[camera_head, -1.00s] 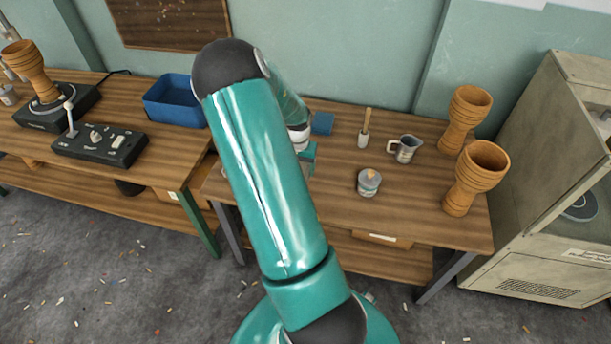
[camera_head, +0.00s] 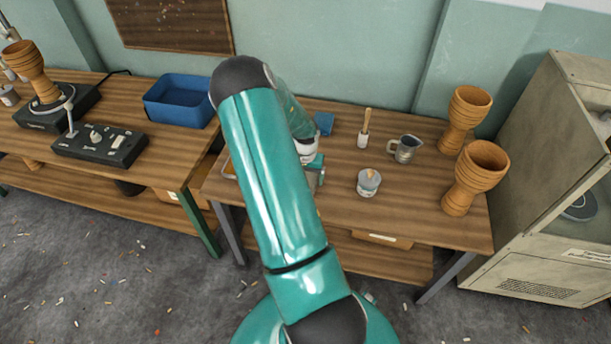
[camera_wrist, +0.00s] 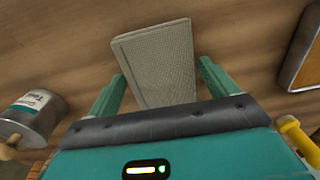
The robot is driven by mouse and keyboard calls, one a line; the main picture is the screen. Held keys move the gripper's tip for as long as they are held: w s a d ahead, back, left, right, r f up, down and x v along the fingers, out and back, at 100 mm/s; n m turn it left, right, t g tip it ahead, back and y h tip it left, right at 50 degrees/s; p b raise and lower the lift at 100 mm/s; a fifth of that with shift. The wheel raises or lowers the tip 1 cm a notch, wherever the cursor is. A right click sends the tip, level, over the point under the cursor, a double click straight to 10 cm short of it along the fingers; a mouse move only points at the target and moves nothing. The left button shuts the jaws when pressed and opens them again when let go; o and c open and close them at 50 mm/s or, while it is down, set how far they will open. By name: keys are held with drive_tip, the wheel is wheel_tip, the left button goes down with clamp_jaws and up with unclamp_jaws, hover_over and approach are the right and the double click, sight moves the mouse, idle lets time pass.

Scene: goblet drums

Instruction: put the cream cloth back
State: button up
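The cream cloth (camera_wrist: 160,62) shows in the wrist view as a flat, pale, woven rectangle over the wooden tabletop. Its lower part lies between the two teal fingers of my gripper (camera_wrist: 160,78). The fingers stand wide apart, with a visible gap on the left side and a narrower one on the right, so the gripper looks open around the cloth. In the head view my gripper (camera_head: 316,170) is low over the right-hand table, partly behind my arm. The cloth is hidden there.
On the right-hand table (camera_head: 400,215) stand a small pot (camera_head: 369,184), a metal jug (camera_head: 405,149), a brush (camera_head: 364,130), a blue block-like item (camera_head: 324,123) and two goblet drums (camera_head: 475,175).

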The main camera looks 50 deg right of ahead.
drive_tip(key=shift+o, duration=0.5)
drive_tip(key=shift+r, duration=0.1)
drive_tip(key=shift+r, duration=0.25)
wheel_tip(320, 180, up, 12)
drive_tip(key=w+a+r+n+t+y, duration=0.1)
drive_tip(key=w+a+r+n, duration=0.2)
drive_tip(key=a+r, duration=0.7)
drive_tip(key=w+a+r+n+t, duration=0.25)
drive_tip(key=a+r, duration=0.55)
drive_tip(key=a, duration=0.5)
drive_tip(key=s+a+r+n+t, duration=0.1)
drive_tip(key=s+a+r+n, duration=0.3)
drive_tip(key=a, duration=0.5)
drive_tip(key=s+a+r+n+t+h, duration=0.1)
drive_tip(key=s+a+r+n, duration=0.3)
drive_tip(key=s+a, duration=0.5)
wheel_tip(320, 180, up, 2)
drive_tip(key=shift+a+r, duration=0.15)
